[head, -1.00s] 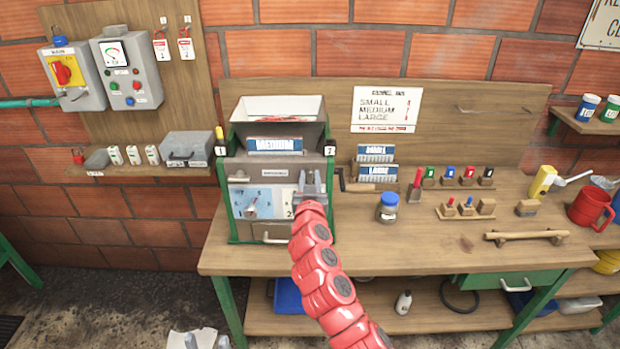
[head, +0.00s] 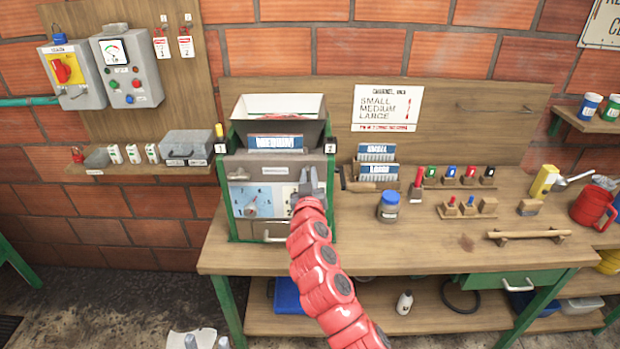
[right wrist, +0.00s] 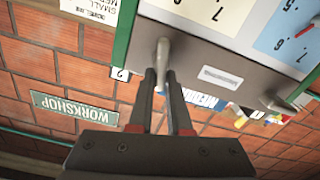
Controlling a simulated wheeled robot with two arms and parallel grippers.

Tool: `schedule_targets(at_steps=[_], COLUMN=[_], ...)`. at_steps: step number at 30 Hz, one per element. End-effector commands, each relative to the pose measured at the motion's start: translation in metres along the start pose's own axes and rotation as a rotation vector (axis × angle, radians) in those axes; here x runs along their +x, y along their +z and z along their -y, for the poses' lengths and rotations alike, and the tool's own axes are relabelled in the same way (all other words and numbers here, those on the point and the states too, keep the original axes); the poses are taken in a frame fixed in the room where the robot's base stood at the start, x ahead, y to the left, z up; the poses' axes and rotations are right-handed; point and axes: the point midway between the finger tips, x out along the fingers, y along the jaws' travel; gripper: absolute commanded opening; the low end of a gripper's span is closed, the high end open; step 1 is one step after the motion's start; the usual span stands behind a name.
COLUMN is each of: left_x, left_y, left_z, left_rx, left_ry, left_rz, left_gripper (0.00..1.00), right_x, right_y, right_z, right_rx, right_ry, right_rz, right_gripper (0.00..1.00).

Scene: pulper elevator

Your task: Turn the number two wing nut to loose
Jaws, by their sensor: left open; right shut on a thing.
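The number two wing nut (right wrist: 162,58) is a grey winged piece on the front of the grey machine (head: 275,168), beside the white "2" tag (right wrist: 120,74). The right wrist view is upside down. My right gripper (right wrist: 161,82) has its two dark fingers shut on the wing nut, one on each side. In the head view this gripper (head: 311,182) hides the nut. Another grey winged piece (right wrist: 274,101) stands at the machine's other end. My left gripper (head: 206,341) is open and empty at the bottom edge of the head view, away from the machine.
A dial panel (head: 255,200) is on the machine's front, with a "MEDIUM" comb block (head: 275,143) above. Comb blocks (head: 377,172) and a blue-lidded jar (head: 388,207) stand right of it on the bench (head: 430,250). Electrical boxes (head: 127,72) hang at the left.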

Motion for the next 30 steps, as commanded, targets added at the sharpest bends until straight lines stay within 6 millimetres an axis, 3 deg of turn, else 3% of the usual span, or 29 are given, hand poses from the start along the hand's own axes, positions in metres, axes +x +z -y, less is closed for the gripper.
schedule_targets(at_steps=[1, 12, 30], left_x=[-0.005, -0.013, -0.005], left_y=[0.001, 0.002, 0.001], left_z=[0.000, -0.001, 0.000], left_rx=[0.000, 0.000, 0.000], left_ry=[0.000, 0.000, 0.000], left_rz=[0.000, 0.000, 0.000], left_gripper=[0.50, 0.50, 0.50], right_x=[0.000, 0.000, 0.000], right_y=[0.007, 0.008, 0.013], right_z=[0.003, 0.008, 0.013], right_rx=[-0.037, -0.389, -0.957], right_ry=[-0.002, -0.005, -0.007], right_rz=[0.010, 0.011, 0.014], right_gripper=[0.00, 0.00, 0.00])
